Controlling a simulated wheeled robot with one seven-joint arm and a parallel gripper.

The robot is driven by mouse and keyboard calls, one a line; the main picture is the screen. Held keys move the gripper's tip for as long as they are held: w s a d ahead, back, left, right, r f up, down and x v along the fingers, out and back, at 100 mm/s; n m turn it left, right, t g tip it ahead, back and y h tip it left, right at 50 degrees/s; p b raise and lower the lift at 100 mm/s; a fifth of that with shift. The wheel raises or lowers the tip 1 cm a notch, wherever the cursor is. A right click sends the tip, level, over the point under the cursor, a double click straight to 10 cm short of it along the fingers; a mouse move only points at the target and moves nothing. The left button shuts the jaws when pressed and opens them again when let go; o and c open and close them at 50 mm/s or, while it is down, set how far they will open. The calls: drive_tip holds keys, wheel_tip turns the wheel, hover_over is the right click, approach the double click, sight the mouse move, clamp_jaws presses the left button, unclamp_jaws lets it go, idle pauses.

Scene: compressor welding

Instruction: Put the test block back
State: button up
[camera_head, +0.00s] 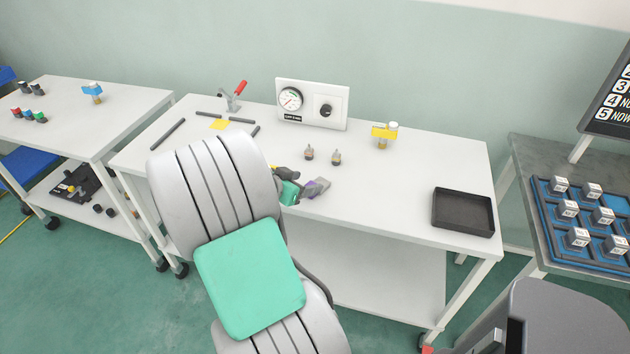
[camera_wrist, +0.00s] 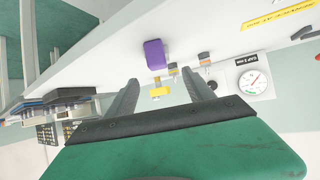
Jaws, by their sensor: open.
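A purple block (camera_wrist: 155,54), the only block that looks like the test block, is on the white table (camera_head: 420,165). The purple block shows just beyond the fingertips, in line with the gap and nearer the left finger. Nothing is visibly held. Whether the fingers touch the block cannot be told.
A gauge panel (camera_head: 312,104) stands behind, with two small fittings (camera_head: 336,157) in front. A yellow-topped valve (camera_head: 383,135) and a black tray (camera_head: 463,212) are to the right. A red-handled clamp (camera_head: 234,94), dark bars and a yellow label (camera_head: 219,124) lie left. The table between valve and tray is clear.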

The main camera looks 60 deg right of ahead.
drive_tip(key=w+a+r+n+t+y, duration=0.1)
drive_tip(key=w+a+n+t+y, duration=0.25)
drive_tip(key=a, duration=0.75)
drive_tip(key=w+a+n+t+y, duration=0.1)
drive_tip(key=w+a+n+y, duration=0.1)
drive_tip(key=w+a+n, duration=0.6)
drive_tip(key=s+a+r+n+y, duration=0.1)
drive_tip(key=a+n+y, duration=0.15)
drive_tip(key=a, duration=0.55)
drive_tip(key=s+a+n+y, duration=0.15)
drive_tip(key=a+n, duration=0.25)
drive_tip(key=a, duration=0.5)
drive_tip(key=s+a+r+n+y, duration=0.1)
drive_tip(key=s+a+n+y, duration=0.15)
drive_tip(key=a, duration=0.55)
drive_tip(key=shift+n+t+h, duration=0.25)
drive_tip(key=shift+t+h, duration=0.05)
drive_tip(key=shift+t, duration=0.25)
drive_tip(key=r+p, duration=0.1)
drive_tip(key=w+r+p, duration=0.1)
drive_tip(key=r, duration=0.1)
drive_tip(key=r+p, duration=0.1)
drive_tip(key=shift+w+r+p, duration=0.25)
drive_tip(key=shift+r+p, duration=0.05)
drive_tip(key=shift+r, duration=0.05)
